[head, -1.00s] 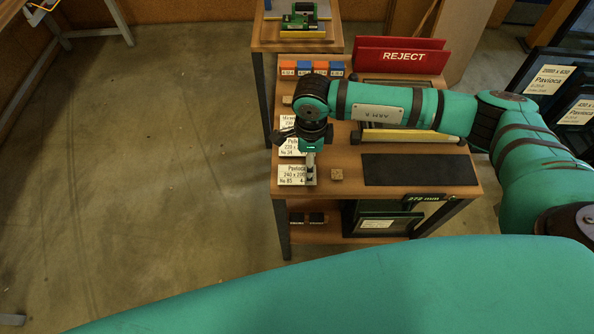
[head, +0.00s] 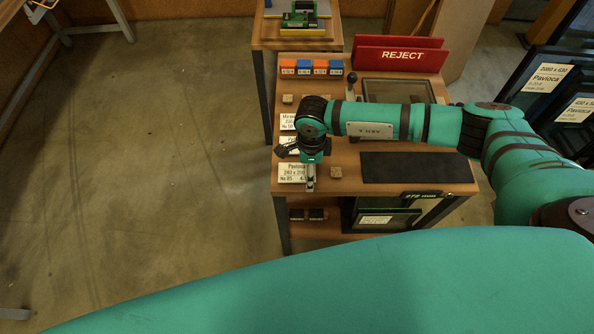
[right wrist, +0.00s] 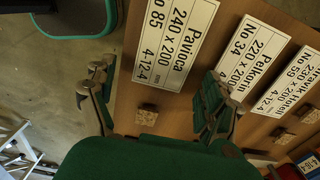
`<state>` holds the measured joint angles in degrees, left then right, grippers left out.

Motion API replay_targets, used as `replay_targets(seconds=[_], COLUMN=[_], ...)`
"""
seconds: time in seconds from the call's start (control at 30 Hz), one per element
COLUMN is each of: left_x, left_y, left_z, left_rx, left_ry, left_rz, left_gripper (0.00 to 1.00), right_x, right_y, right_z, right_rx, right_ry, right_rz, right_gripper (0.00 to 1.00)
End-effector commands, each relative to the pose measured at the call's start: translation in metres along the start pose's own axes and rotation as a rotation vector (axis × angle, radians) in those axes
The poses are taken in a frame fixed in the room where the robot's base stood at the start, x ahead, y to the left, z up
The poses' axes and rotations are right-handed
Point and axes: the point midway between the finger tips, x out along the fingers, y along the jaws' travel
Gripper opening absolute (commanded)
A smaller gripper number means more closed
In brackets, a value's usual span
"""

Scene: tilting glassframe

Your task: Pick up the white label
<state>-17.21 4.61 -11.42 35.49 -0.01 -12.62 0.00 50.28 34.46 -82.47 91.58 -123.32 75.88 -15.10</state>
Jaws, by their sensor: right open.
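Three white labels lie in a column along the left side of the wooden table (head: 350,215). The nearest reads Pavloca 240 x 200, No 85 (head: 291,174); it also shows in the right wrist view (right wrist: 176,42). Behind it lie the Pelkorin label, No 34 (right wrist: 252,62), and a third label (head: 287,122), both partly hidden. My right gripper (head: 311,184) is at the right edge of the Pavloca label in the head view. In the right wrist view my right gripper (right wrist: 155,95) is open, its fingers apart and nothing between them. My left gripper is out of view.
A small wooden block (head: 336,172) sits right of the Pavloca label. A dark mat (head: 420,167) lies further right. A red REJECT holder (head: 400,55) and several orange and blue blocks (head: 312,68) stand at the back. Open floor (head: 150,180) lies left of the table.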

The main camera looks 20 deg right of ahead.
Motion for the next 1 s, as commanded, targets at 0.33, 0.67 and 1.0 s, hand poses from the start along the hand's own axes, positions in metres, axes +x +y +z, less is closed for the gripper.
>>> replay_targets(seconds=[0.33, 0.67, 1.0], left_x=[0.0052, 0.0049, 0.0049], left_y=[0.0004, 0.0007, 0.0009], left_z=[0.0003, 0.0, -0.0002], left_rx=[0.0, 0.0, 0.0], left_ry=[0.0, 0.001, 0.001], left_rz=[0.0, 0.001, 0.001], left_gripper=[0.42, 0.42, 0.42], right_x=[0.0033, 0.003, 0.0031], right_y=[-0.0003, -0.0002, -0.0001], right_z=[-0.0001, -0.0001, 0.0], right_rx=[0.001, 0.001, 0.0], right_ry=[0.0, 0.0, 0.0], right_rz=[0.0, 0.0, 0.0], right_gripper=[0.85, 0.74, 0.45])
